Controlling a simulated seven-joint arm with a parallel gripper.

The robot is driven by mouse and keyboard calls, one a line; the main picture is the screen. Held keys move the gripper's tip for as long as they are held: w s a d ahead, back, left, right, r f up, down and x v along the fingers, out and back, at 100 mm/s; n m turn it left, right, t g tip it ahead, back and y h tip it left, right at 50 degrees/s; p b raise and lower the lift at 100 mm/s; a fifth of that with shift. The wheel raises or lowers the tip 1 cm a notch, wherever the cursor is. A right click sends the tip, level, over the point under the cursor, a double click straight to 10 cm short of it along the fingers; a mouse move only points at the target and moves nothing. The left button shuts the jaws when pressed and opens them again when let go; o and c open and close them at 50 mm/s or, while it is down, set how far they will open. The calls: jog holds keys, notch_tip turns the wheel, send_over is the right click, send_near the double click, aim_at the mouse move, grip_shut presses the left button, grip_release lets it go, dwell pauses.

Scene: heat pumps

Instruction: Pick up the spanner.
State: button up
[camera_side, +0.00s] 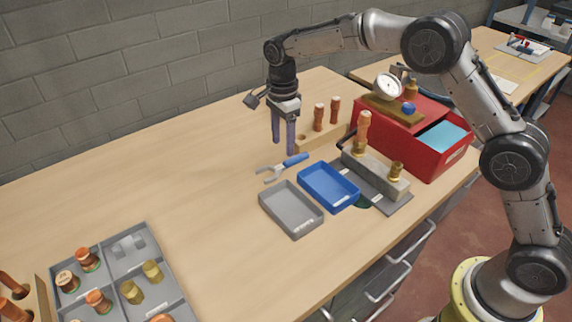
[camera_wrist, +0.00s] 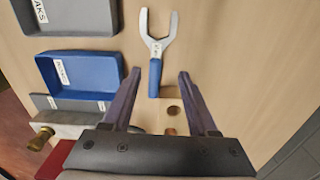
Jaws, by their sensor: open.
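The spanner (camera_side: 283,167) lies flat on the wooden table, with a blue handle and a grey open forked head. In the side view it lies behind the blue and grey trays, its head toward the left. In the wrist view the spanner (camera_wrist: 157,50) points its head up the picture, and its blue handle end reaches down between my fingertips' lines. My gripper (camera_side: 284,147) points down, open and empty, above the table just behind the spanner. Its two fingers (camera_wrist: 160,74) show apart in the wrist view, on either side of the handle. No contact is visible.
A blue tray (camera_side: 329,205) and grey tray (camera_side: 292,229) stand in front of the spanner. A wooden block (camera_side: 309,142) with copper-coloured pieces stands close to my gripper's right. A red box (camera_side: 457,157) and a grey fixture (camera_side: 376,175) lie further right. The table's left middle is clear.

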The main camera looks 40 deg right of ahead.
aim_at(286, 161)
jog(key=f, duration=0.4)
jog(key=shift+s+d+f, duration=0.2)
jog(key=shift+s+f, duration=0.1)
jog(key=shift+s, duration=0.1)
jog(key=shift+f, duration=0.5)
grip_shut()
jog(key=shift+w, duration=0.1)
dwell(0.6)
